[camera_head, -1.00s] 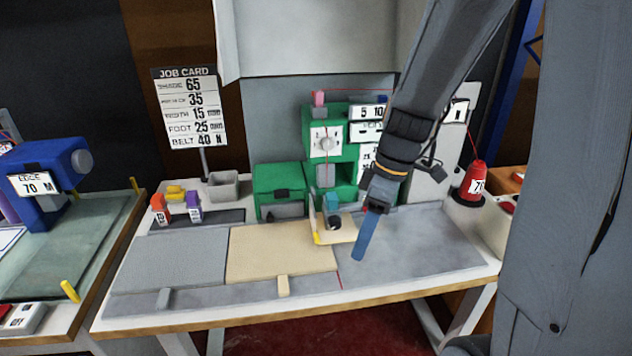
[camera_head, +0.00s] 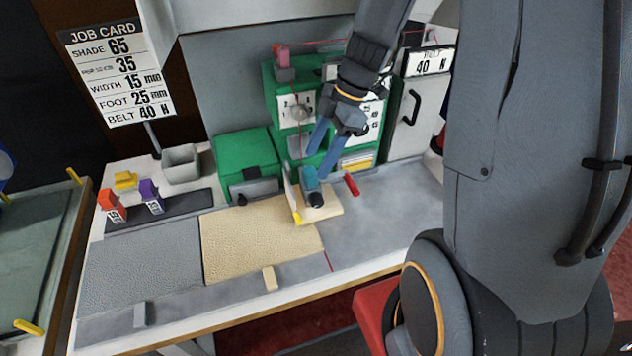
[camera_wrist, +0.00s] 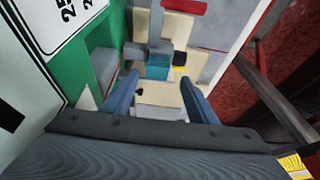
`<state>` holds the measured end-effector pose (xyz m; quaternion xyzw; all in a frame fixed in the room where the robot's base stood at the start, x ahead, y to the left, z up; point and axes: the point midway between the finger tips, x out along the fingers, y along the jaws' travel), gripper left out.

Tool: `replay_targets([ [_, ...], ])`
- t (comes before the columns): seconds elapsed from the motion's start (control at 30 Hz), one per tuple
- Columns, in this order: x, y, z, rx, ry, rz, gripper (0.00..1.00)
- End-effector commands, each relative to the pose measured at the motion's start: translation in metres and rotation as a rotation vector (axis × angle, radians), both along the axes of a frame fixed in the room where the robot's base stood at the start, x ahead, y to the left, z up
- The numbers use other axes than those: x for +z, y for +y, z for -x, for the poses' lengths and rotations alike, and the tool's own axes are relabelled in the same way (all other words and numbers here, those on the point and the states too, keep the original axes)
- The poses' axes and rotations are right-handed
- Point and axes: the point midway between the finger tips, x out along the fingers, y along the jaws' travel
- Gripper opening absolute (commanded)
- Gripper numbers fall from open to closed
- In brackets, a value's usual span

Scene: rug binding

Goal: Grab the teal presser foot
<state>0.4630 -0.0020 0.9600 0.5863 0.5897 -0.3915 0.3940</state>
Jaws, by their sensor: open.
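The teal presser foot (camera_head: 309,178) is at the foot of the green machine (camera_head: 285,112), above a small cream plate (camera_head: 328,208). A black round part (camera_head: 316,200) is at its front. In the wrist view the teal foot (camera_wrist: 157,72) is ahead, below a grey bar. My gripper (camera_head: 321,162) has its blue fingers apart and pointing down, close to the foot in the head view. In the wrist view my open gripper (camera_wrist: 159,80) frames the foot between its fingertips, with no clear contact. I cannot tell the remaining depth.
Orange (camera_head: 111,206) and purple (camera_head: 151,196) blocks stand on a dark strip at left, near a yellow piece (camera_head: 125,180) and grey bin (camera_head: 182,164). A cream mat (camera_head: 258,240) lies left of the machine plate. A red piece (camera_head: 352,184) lies right. The grey tabletop at right is clear.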

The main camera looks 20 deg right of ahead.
Motion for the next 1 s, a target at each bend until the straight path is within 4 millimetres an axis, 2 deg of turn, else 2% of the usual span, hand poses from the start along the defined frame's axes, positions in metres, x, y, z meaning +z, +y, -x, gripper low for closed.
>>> replay_targets([
  [0.4, -0.04, 0.012, -0.005, -0.005, 0.001, 0.0, 0.53],
  [0.7, -0.044, 0.013, -0.005, -0.005, 0.0, 0.0, 0.53],
  [0.77, -0.044, 0.013, -0.005, -0.005, 0.0, 0.0, 0.46],
  [1.0, -0.044, 0.012, -0.005, -0.006, 0.0, 0.0, 0.06],
])
